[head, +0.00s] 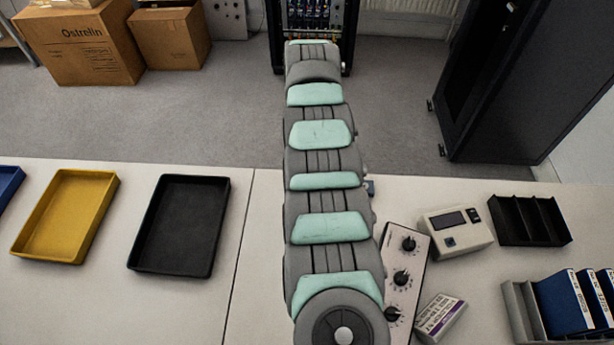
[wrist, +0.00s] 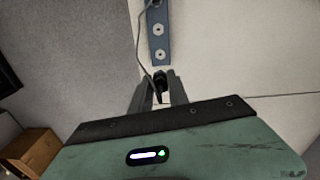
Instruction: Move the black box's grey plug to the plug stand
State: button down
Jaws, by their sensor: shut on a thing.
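My gripper (wrist: 160,92) is shut on a small dark plug (wrist: 159,80), seen in the wrist view between the fingertips. A thin grey cable (wrist: 139,40) runs from near the plug up to the top edge. Just beyond it is a blue-grey strip (wrist: 158,50) with two round pale fittings, which may be the plug stand. The plug looks apart from the fittings, but its height over the table is unclear. In the head view my arm hides the gripper and plug. A small blue-grey piece (head: 370,187) shows beside my arm. I cannot make out the black box.
Left of my arm on the white table are a black tray (head: 180,225) and a yellow tray (head: 65,215). To the right are a knob panel (head: 403,260), a beige meter (head: 456,230), a small labelled box (head: 440,317), a black divided tray (head: 530,220) and a binder rack (head: 518,312).

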jog(key=f+n, duration=0.1)
jog(key=f, duration=0.1)
jog(key=f+n+b, duration=0.1)
jog(key=f+n, duration=0.1)
jog(key=f+n+b, duration=0.1)
jog(key=f, duration=0.1)
jog(key=shift+d+f+n, duration=0.25)
jog(key=shift+f+n, duration=0.05)
jog(key=shift+f+b, duration=2)
jog(key=shift+f, duration=0.3)
jog(key=shift+f+b, duration=0.35)
jog(key=shift+b, duration=0.2)
jog(key=shift+f+b, duration=0.4)
jog(key=shift+b, duration=0.15)
jog(key=c, duration=1.2)
grip_release()
jog(key=shift+r, duration=0.2)
